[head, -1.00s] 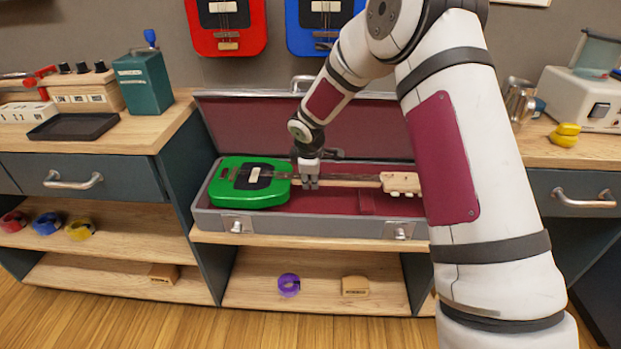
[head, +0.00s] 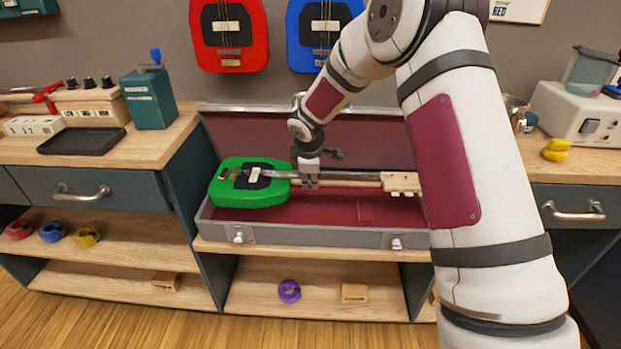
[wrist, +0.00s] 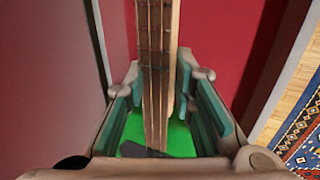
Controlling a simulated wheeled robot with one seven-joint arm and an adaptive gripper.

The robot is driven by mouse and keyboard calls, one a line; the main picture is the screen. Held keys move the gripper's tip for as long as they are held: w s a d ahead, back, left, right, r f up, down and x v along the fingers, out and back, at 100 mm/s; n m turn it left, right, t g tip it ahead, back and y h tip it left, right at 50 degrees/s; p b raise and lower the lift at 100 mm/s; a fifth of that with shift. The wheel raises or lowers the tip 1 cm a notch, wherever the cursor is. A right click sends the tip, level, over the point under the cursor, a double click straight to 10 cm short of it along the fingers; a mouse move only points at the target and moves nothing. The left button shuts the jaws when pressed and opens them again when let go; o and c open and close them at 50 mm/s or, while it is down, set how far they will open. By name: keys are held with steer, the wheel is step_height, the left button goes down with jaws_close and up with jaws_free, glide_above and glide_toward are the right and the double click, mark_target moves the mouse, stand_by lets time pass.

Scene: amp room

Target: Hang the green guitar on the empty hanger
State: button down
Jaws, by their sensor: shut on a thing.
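The green guitar (head: 235,192) lies level over the open grey case (head: 320,236), body to the left and pale headstock (head: 401,182) to the right. My gripper (head: 311,184) is shut on its neck, near where it meets the body. In the wrist view the fretted neck (wrist: 155,60) runs between the two finger pads of my gripper (wrist: 160,90), with part of the green body (wrist: 178,140) below. The guitar seems slightly above the case's red lining. I cannot make out an empty hanger in these views.
A red guitar (head: 230,50) and a blue guitar (head: 313,55) hang on the wall above the case. The raised case lid (head: 240,130) stands behind the guitar. Counters with a green box (head: 150,98) and a white appliance (head: 570,115) flank it.

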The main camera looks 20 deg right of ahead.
steer(key=shift+w+r+p, duration=0.1)
steer(key=shift+r+p, duration=1.2)
steer(key=shift+r, duration=0.6)
steer(key=s+a+b, duration=0.2)
steer(key=s, duration=0.5)
steer(key=shift+s+a, duration=0.25)
steer(key=shift+s, duration=0.05)
steer(key=shift+f, duration=0.1)
